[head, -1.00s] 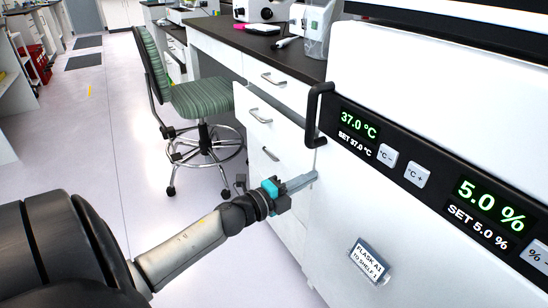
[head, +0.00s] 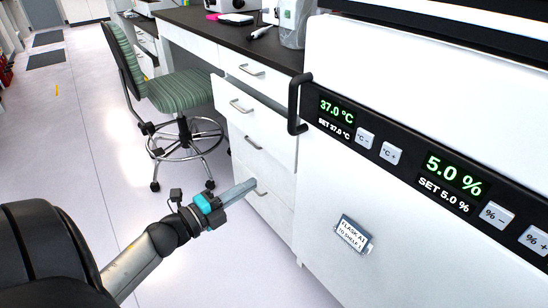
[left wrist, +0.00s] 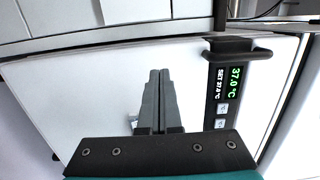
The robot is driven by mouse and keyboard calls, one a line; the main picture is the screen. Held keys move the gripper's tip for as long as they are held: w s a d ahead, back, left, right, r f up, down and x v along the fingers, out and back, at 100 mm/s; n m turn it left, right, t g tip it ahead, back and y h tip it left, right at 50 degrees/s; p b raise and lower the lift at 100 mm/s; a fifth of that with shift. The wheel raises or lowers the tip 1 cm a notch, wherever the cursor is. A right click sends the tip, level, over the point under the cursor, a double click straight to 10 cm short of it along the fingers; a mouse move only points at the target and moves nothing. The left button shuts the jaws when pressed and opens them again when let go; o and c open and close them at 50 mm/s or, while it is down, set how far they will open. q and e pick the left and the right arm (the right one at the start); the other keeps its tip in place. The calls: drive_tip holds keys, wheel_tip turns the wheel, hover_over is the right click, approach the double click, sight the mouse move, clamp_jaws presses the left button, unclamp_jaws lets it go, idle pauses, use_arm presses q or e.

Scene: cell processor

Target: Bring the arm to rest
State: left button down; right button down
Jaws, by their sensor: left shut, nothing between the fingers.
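My left gripper (head: 239,191) is low in the middle of the head view, in front of the white drawers. Its fingers are shut with nothing between them. In the left wrist view, its two grey fingers (left wrist: 158,100) lie side by side and point toward the white front of the incubator (left wrist: 100,85). The left arm comes in from the lower left. My right gripper does not show in either view.
White drawers (head: 262,150) under a dark bench stand behind the gripper. A green chair (head: 180,90) stands farther back.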

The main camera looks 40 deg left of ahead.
use_arm(q)
drive_tip(key=shift+s, duration=0.1)
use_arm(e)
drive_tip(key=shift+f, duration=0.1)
